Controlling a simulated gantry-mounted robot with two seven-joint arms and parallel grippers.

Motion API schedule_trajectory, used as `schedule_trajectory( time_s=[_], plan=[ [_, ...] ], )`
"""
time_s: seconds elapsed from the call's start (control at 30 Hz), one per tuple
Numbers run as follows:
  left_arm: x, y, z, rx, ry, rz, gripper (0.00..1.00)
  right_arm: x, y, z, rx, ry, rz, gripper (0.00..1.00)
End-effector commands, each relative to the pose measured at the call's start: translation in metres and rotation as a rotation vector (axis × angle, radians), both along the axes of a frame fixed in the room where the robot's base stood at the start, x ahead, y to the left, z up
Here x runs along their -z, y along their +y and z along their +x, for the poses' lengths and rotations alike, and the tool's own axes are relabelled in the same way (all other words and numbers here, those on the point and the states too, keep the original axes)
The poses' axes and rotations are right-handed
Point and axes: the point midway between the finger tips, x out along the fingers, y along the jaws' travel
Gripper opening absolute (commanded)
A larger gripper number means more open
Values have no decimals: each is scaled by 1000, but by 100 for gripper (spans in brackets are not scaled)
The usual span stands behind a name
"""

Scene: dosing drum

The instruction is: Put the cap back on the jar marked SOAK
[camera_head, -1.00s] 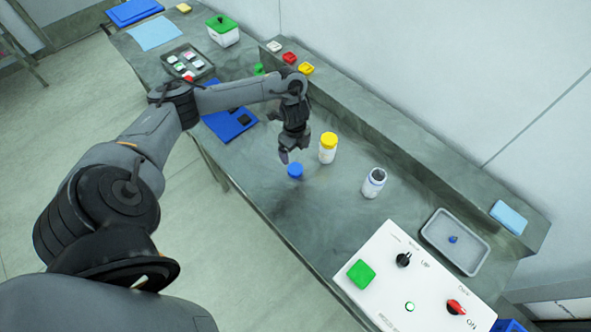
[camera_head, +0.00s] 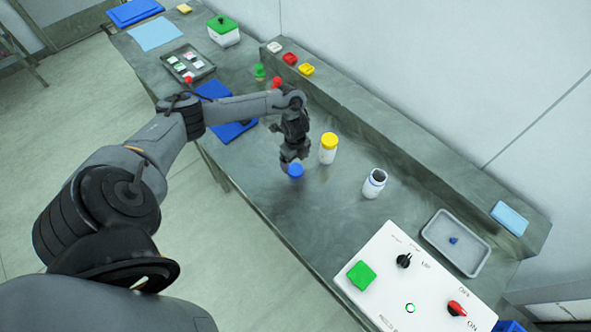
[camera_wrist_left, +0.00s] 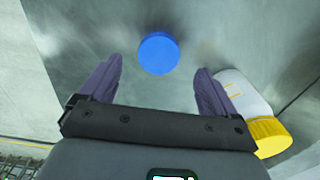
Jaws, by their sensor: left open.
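The blue cap (camera_head: 296,171) lies on the grey bench, and in the left wrist view it is a round blue disc (camera_wrist_left: 158,54). My left gripper (camera_head: 290,164) is close to the cap and partly covers it in the head view. In the left wrist view its two fingers (camera_wrist_left: 157,72) are open, with the cap in line with the gap between them and nothing held. An uncapped white jar (camera_head: 373,185) with a dark mouth stands upright to the right; its label is too small to read. My right gripper is not in view.
A white jar with a yellow cap (camera_head: 328,148) stands beside my left gripper, near its right finger in the wrist view (camera_wrist_left: 245,100). A white control box (camera_head: 385,262) and a grey tray (camera_head: 430,233) are at the right. The bench between cap and control box is clear.

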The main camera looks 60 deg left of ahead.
Motion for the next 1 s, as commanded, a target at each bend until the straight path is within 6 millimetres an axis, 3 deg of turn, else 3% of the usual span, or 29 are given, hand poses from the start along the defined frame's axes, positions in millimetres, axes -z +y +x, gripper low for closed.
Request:
schedule_trajectory(
  time_s=[0.17,0.53,0.97,1.0],
  plan=[
    [6,-1,0,0,1,-1,91,-1,-1,0,-2,-1,-4,92],
    [49,-3,-1,0,1,0,91,-1,0,0,0,0,0,92],
    [52,-3,-1,1,0,1,91,-1,2,0,5,0,8,92],
    [52,-3,-1,1,0,1,85,-1,2,0,5,0,7,92]
  ],
)
